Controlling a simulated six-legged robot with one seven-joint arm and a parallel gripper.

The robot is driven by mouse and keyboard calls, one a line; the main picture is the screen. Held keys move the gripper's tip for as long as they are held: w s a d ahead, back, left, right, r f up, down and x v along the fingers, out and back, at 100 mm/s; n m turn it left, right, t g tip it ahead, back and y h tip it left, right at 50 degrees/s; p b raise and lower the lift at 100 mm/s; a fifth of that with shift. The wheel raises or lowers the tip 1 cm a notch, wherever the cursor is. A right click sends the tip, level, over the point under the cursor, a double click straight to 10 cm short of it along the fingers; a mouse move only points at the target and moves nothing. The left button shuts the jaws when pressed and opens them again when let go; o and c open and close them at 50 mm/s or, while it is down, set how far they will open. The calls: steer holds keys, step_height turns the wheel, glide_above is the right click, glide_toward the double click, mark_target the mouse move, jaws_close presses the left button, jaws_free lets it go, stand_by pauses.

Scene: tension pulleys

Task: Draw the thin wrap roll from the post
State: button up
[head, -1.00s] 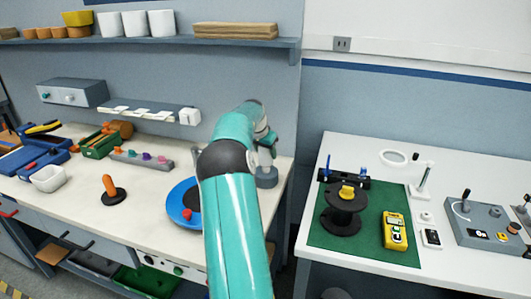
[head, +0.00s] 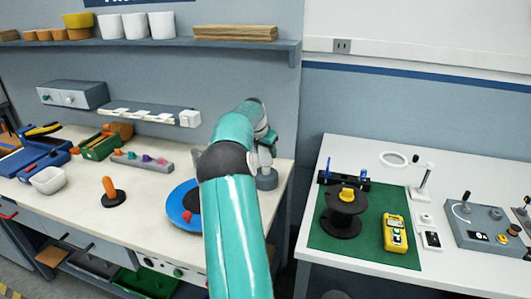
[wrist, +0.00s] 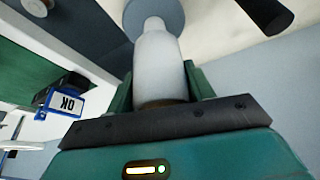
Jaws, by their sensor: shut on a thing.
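The pale grey-white wrap roll (wrist: 158,62) stands between the two green fingers of my gripper (wrist: 160,84) in the wrist view, and they are shut on it. A narrower pale piece (wrist: 155,23) shows past its far end, in front of a round blue-grey base (wrist: 172,10). I cannot tell whether this piece is the post. In the head view my gripper (head: 267,148) is over the round grey base (head: 267,180) at the right end of the left bench. My own arm and hand hide most of the roll there.
A blue disc (head: 180,212) lies left of my arm, partly hidden by it. An orange-handled tool (head: 110,190) stands farther left. A shelf (head: 150,44) runs above. The right bench carries a black spool (head: 343,222) and yellow meter (head: 395,232) on a green mat.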

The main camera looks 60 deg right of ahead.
steer(key=shift+r, duration=1.35)
steer(key=shift+r, duration=0.1)
steer(key=shift+r, duration=1.65)
steer(key=shift+r, duration=0.1)
steer(key=shift+r, duration=1.15)
steer(key=shift+r, duration=2)
steer(key=shift+s, duration=0.1)
